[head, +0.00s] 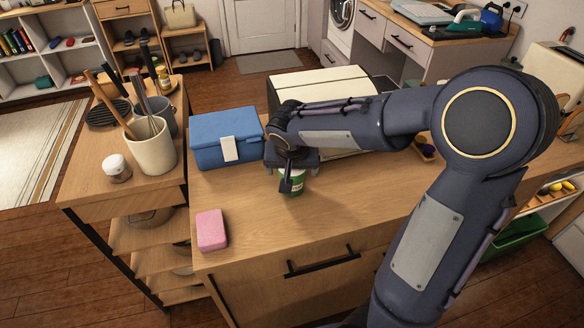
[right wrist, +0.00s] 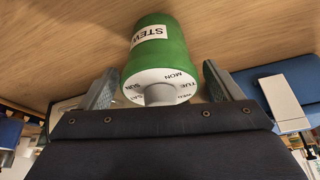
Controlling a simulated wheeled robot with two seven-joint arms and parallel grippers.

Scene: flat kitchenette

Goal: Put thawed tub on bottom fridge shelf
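A green tub (head: 293,182) stands on the wooden counter, partly hidden by my right gripper. In the right wrist view the tub (right wrist: 165,55) shows a white label reading "STEW" and a pale lid (right wrist: 160,86) with a knob and day names such as MON, TUE and SUN. My right gripper (right wrist: 162,82) is above the tub with one finger on each side of the lid. Small gaps seem to show between fingers and tub, so it looks open. My left gripper is not in view. No fridge shelf can be made out.
A blue box (head: 222,140) with a white latch stands left of the tub. A large cream box (head: 310,88) is behind my arm. A pink sponge (head: 211,230) lies near the front left edge. A utensil crock (head: 152,147) stands on the left unit.

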